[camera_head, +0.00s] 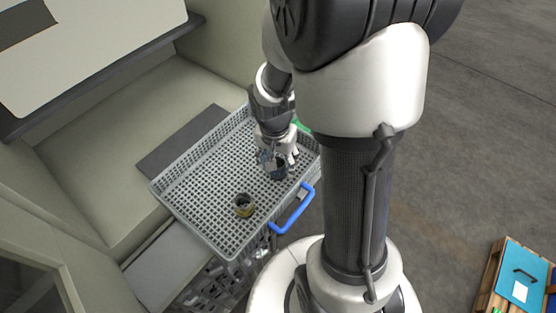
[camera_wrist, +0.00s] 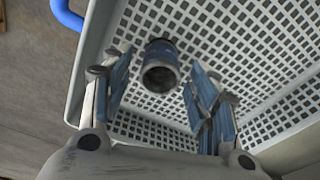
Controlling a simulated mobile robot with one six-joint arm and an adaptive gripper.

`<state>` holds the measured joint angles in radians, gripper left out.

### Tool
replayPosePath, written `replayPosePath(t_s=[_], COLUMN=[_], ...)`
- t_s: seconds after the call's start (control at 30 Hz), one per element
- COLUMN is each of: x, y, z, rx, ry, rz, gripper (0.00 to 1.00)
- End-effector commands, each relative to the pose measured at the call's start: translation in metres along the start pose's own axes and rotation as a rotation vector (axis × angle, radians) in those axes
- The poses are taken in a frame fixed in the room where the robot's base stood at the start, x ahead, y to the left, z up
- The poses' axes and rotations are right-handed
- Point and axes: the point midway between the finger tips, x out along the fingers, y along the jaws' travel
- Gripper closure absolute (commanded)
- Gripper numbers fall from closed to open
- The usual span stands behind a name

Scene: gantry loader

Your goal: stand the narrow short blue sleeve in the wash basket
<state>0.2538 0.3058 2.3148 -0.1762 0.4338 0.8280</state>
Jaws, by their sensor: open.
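The blue sleeve (camera_wrist: 161,68) stands upright on the perforated floor of the grey wash basket (camera_wrist: 95,45). Its open end faces the wrist camera, and its body is short, with a blue side and grey rim. My gripper (camera_wrist: 158,80) is open, with one finger on each side of the sleeve and a visible gap to both. In the head view the sleeve (camera_head: 280,173) shows dark, partly hidden under my gripper (camera_head: 275,163), inside the basket (camera_head: 203,222) towards its right side.
A second sleeve, yellowish and dark (camera_head: 244,205), stands in the basket nearer the front. A blue handle (camera_head: 293,209) is on the basket's right side. The rest of the basket floor looks clear. A pale machine housing (camera_head: 85,150) borders the basket on the left.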

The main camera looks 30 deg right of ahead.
Motion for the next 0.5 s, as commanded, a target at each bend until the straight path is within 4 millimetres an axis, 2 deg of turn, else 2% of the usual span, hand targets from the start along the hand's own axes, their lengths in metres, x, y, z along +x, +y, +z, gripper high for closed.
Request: replayPosePath(t_s=[0.3, 0.5], x=[-0.072, -0.103], y=[-0.002, -0.001], z=[-0.002, -0.001], rx=[-0.001, -0.001], ry=[0.006, 0.004], rz=[-0.005, -0.003], gripper=[0.46, 0.46])
